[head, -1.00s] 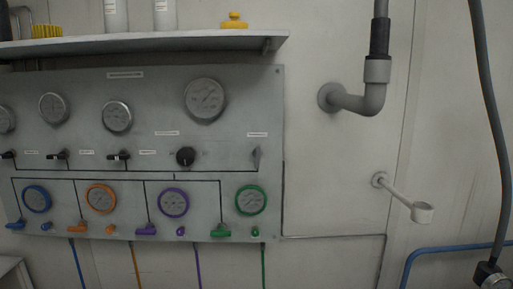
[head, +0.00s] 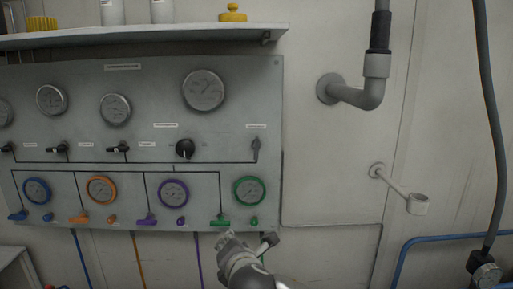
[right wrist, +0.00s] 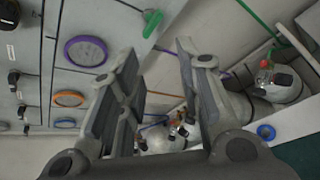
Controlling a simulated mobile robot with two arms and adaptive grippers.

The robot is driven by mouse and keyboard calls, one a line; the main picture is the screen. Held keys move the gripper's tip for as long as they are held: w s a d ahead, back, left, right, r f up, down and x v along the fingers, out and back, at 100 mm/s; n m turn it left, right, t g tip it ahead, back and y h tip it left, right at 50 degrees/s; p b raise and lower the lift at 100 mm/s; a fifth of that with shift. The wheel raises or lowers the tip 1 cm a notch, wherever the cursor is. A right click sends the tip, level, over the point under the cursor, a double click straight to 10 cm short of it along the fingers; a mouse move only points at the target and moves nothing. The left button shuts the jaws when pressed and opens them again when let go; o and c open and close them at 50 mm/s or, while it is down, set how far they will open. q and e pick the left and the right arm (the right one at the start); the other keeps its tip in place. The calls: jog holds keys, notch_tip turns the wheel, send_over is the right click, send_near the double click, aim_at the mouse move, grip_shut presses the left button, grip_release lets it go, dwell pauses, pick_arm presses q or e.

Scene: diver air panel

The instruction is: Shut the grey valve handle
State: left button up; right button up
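The grey valve handle (head: 256,148) is a small upright lever at the right end of the grey panel's middle row, under a white label. It points up in the head view. My right gripper (head: 248,242) has come in at the bottom of the head view, below the green gauge and well below the grey handle, not touching it. In the right wrist view the right gripper (right wrist: 163,88) is open with nothing between its fingers. I cannot make out the grey handle in that view. My left gripper is not in view.
The grey panel (head: 140,80) also carries gauges, a black knob (head: 184,149), several black levers and coloured handles. The green handle (head: 220,222) sits close above my right gripper. A shelf (head: 140,40) juts out above. A wall-mounted ring holder (head: 418,204) and pipe (head: 365,95) stand to the right.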

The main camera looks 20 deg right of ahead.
jog(key=w+d+r+n+t+h, duration=0.2)
jog(key=w+d+r+n, duration=0.15)
jog(key=r, duration=0.45)
jog(key=n+t+h, duration=0.2)
jog(key=n, duration=0.1)
send_near(257, 147)
jog(key=p+x, duration=0.3)
jog(key=x, duration=0.6)
jog(key=shift+r+p, duration=0.1)
jog(key=shift+p, duration=0.25)
jog(key=shift+x, duration=0.8)
jog(key=shift+c, duration=0.5)
grip_shut()
